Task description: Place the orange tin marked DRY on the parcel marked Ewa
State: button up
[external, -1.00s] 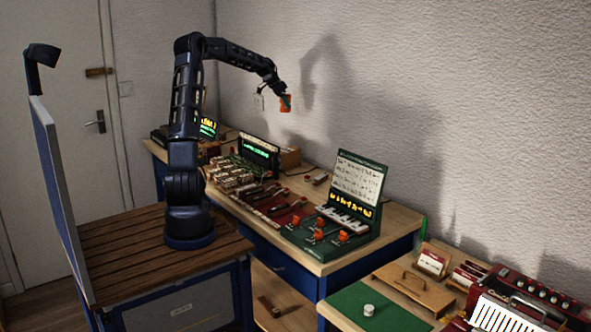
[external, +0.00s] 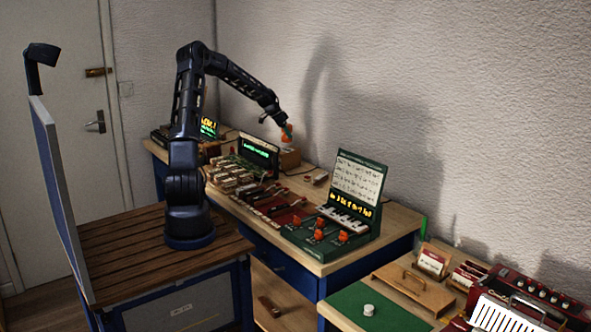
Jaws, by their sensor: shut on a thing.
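My gripper (external: 287,131) is at the end of my outstretched arm, over the back of the far bench. It is shut on the orange tin (external: 286,139), which is small here; its DRY marking cannot be read. A brown box-like parcel (external: 290,158) sits on the bench just below the tin, by the wall. No name on it can be read, so I cannot tell if it is the one marked Ewa. I cannot tell whether the tin touches it.
A unit with a green display (external: 259,151) stands left of the parcel. A green keyboard unit with an upright panel (external: 357,186) and orange knobs stands to the right. A second bench with a green mat (external: 372,312) and a red accordion (external: 520,298) is nearer.

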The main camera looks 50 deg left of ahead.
aim_at(287, 140)
jog(key=shift+f, duration=2.25)
jog(key=shift+f, duration=0.15)
jog(key=o, duration=1.1)
jog(key=shift+c, duration=0.2)
jog(key=v, duration=1.2)
jog(key=shift+r, duration=0.2)
